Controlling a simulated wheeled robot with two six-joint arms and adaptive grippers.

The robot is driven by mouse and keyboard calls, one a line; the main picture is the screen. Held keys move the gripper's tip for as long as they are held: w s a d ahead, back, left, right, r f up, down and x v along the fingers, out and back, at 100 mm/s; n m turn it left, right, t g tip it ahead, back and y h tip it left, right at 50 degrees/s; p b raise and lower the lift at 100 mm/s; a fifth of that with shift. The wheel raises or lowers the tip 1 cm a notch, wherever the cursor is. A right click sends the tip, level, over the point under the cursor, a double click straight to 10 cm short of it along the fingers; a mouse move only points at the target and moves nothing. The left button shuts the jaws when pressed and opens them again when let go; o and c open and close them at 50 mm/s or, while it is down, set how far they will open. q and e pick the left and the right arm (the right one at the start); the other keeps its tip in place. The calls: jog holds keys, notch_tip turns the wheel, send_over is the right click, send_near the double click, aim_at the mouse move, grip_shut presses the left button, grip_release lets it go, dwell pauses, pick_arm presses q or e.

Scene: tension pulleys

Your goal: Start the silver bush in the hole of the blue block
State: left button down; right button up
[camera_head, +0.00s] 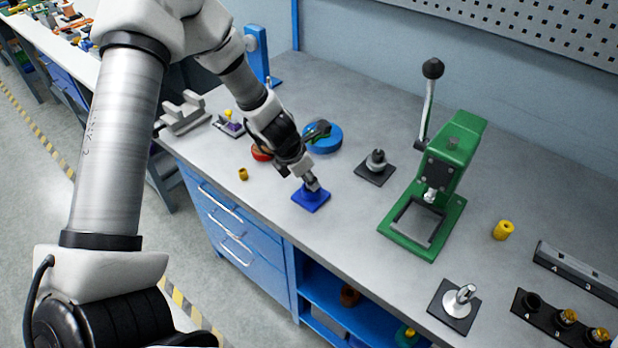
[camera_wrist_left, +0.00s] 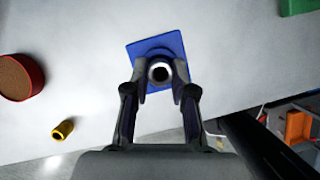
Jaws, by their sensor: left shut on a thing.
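The blue block (camera_head: 311,199) sits on the grey bench near its front edge, with a square blue base that also shows in the left wrist view (camera_wrist_left: 144,48). My left gripper (camera_head: 309,183) points down right above the block. In the left wrist view its fingertips (camera_wrist_left: 160,76) are closed on the silver bush (camera_wrist_left: 160,73), seen end-on as a bright ring with a dark centre. The bush lies over the blue block in that view. The hole is hidden behind the bush and fingers, so I cannot tell whether the bush is in it. My right gripper is not in view.
A small yellow bush (camera_head: 243,174) lies left of the block. A red-rimmed round (camera_head: 261,153) and a blue disc (camera_head: 325,138) are behind my gripper. A black plate with a grey part (camera_head: 376,168) and a green press (camera_head: 436,190) stand to the right.

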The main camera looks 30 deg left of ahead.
pick_arm(q)
jog(key=c, duration=0.9)
grip_release()
jog(key=shift+s+r, duration=0.1)
jog(key=shift+r, duration=0.05)
jog(key=shift+s+a+r, duration=0.1)
jog(key=shift+s+r, duration=0.05)
jog(key=shift+r, duration=0.25)
jog(key=s+a, duration=0.1)
jog(key=s, duration=0.2)
jog(key=s+a, duration=0.1)
jog(key=s, duration=0.2)
jog(key=s+a, duration=0.2)
jog(key=s, duration=0.2)
jog(key=shift+a, duration=0.1)
jog(key=shift+s+a, duration=0.2)
jog(key=shift+s, duration=0.4)
